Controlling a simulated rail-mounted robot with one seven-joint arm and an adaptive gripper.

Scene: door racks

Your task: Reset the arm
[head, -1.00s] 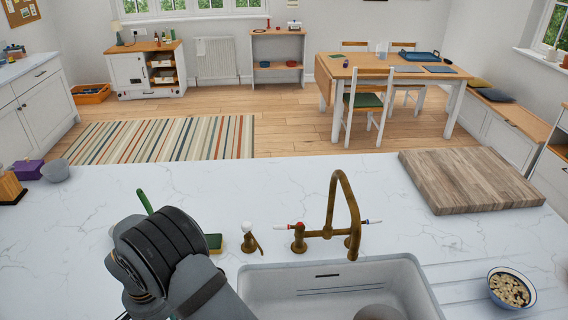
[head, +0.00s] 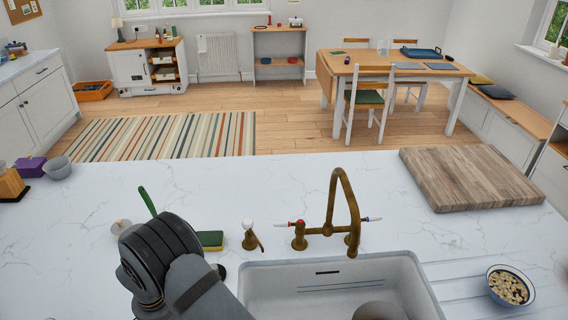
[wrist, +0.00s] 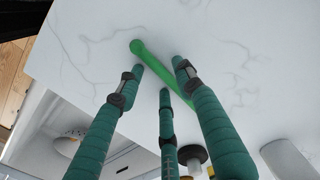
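My gripper (wrist: 160,75) has several teal fingers with dark joint bands. In the wrist view they are spread apart, with nothing clearly clamped between them. A green handle (wrist: 138,47) lies beyond the fingertips, partly hidden by them; whether any finger touches it I cannot tell. In the head view the handle (head: 147,201) rises behind my dark wrist, which stands over the counter (head: 300,185) left of the sink. My fingers are hidden there.
A sponge (head: 210,240), a brass dispenser (head: 250,236) and a brass tap (head: 345,215) stand near my wrist, beside the sink (head: 310,288). A wooden board (head: 470,178) and a bowl (head: 510,287) are at right. The counter's middle back is clear.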

